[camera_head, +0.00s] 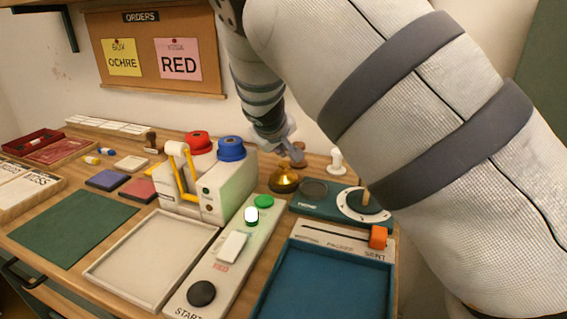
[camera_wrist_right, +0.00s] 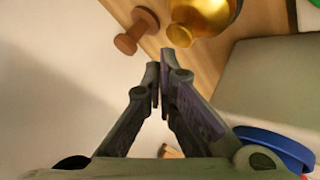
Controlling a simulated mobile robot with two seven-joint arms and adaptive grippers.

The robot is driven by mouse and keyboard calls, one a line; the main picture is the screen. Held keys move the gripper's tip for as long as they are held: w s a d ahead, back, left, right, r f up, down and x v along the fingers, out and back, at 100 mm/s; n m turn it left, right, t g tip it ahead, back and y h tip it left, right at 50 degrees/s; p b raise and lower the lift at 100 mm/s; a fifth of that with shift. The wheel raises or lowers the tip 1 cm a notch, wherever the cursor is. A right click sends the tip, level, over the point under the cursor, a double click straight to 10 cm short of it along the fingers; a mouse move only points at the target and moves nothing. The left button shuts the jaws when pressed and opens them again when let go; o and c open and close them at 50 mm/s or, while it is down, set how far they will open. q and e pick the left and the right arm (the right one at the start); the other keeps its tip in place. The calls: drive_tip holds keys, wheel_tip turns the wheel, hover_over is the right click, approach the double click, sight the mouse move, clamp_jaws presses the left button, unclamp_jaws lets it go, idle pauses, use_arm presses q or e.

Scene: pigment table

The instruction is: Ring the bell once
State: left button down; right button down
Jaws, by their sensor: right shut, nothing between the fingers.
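The bell (camera_head: 284,180) is a brass dome on a dark base, standing on the table behind the green button. It also shows at the top of the right wrist view (camera_wrist_right: 207,12), just beyond my fingertips. My right gripper (camera_head: 290,152) is above and slightly behind the bell in the head view. In the right wrist view its fingers (camera_wrist_right: 160,70) are shut with nothing between them, and I see no clear contact with the bell. My left gripper is not in view.
A wooden stamp (camera_wrist_right: 136,30) stands beside the bell. A machine with red (camera_head: 198,141) and blue lids (camera_head: 231,147) is left of the bell. A teal scale (camera_head: 327,204) and white-handled stamp (camera_head: 337,160) are right. A blue tray (camera_head: 330,285) lies in front.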

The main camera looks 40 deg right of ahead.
sight(280, 163)
drive_tip(key=shift+f, duration=0.1)
drive_tip(key=shift+f, duration=0.35)
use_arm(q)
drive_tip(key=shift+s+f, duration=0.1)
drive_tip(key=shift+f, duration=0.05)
use_arm(e)
drive_tip(key=shift+f, duration=0.6)
idle(0.6)
drive_tip(key=shift+r, duration=0.15)
drive_tip(key=shift+r+p, duration=0.4)
drive_tip(key=shift+r, duration=0.6)
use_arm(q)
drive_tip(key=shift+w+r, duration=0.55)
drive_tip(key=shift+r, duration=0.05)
use_arm(e)
drive_tip(key=shift+f, duration=0.15)
